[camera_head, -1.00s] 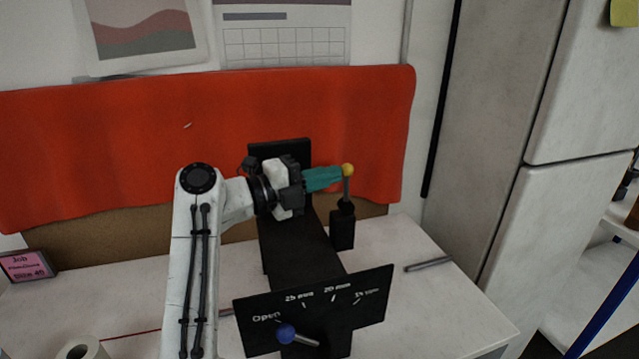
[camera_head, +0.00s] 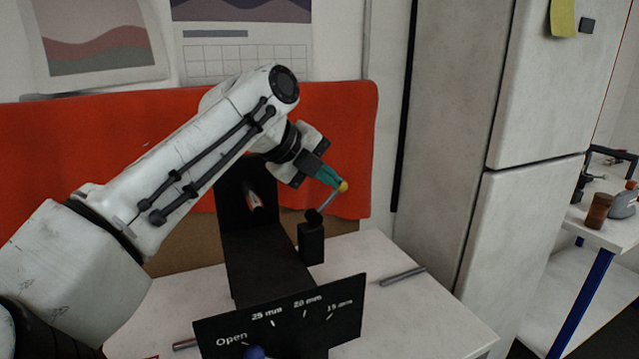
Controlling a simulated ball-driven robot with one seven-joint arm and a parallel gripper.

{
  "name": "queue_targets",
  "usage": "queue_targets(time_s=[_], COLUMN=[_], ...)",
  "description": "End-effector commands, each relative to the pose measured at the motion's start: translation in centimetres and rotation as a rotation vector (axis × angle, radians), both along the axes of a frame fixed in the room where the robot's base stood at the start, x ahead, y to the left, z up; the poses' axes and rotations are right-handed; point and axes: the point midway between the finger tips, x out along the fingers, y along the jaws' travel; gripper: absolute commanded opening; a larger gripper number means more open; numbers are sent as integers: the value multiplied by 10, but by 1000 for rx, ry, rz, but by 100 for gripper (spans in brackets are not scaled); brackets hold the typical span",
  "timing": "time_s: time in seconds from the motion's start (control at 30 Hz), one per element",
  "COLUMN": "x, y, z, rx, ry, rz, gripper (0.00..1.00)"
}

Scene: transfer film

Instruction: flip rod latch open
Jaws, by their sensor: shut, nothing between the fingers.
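The rod latch is a grey rod (camera_head: 328,199) with a yellow ball knob (camera_head: 343,186) at its end. It rises from a black post (camera_head: 311,243) on the right side of a black fixture (camera_head: 262,265). The rod leans to the right, well off upright. My gripper (camera_head: 336,181) has teal fingers, shut with nothing between them. Its fingertips are right at the left side of the yellow knob and look to touch it. The fixture's front plate (camera_head: 345,312) reads Open, 25 mm, 20 mm and 15 mm. A blue knob (camera_head: 255,352) is partly cut off below.
A loose grey rod (camera_head: 402,276) lies on the white table (camera_head: 425,315) to the right of the fixture. A red cloth panel (camera_head: 60,150) stands behind. A grey cabinet (camera_head: 455,120) is at right. My arm covers much of the left side.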

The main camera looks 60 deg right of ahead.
Motion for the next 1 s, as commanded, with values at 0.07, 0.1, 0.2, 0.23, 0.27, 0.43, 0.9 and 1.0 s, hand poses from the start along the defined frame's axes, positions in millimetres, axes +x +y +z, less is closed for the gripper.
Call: queue_targets(time_s=[0.07,0.1,0.2,0.23,0.27,0.43,0.9,1.0], x=[-1,-2,-3,-3,-3,-4,-3,0], y=[-2,-3,-5,-5,-5,-6,-5,-3], z=[-2,-2,-2,-2,-2,-2,3,14], rx=[-1,-2,-3,-3,-3,-2,-3,-3], ry=[0,1,1,1,1,2,3,1], rz=[-1,0,0,0,0,-1,-2,-1], gripper=[0,0,0,0,0,0,0,0])
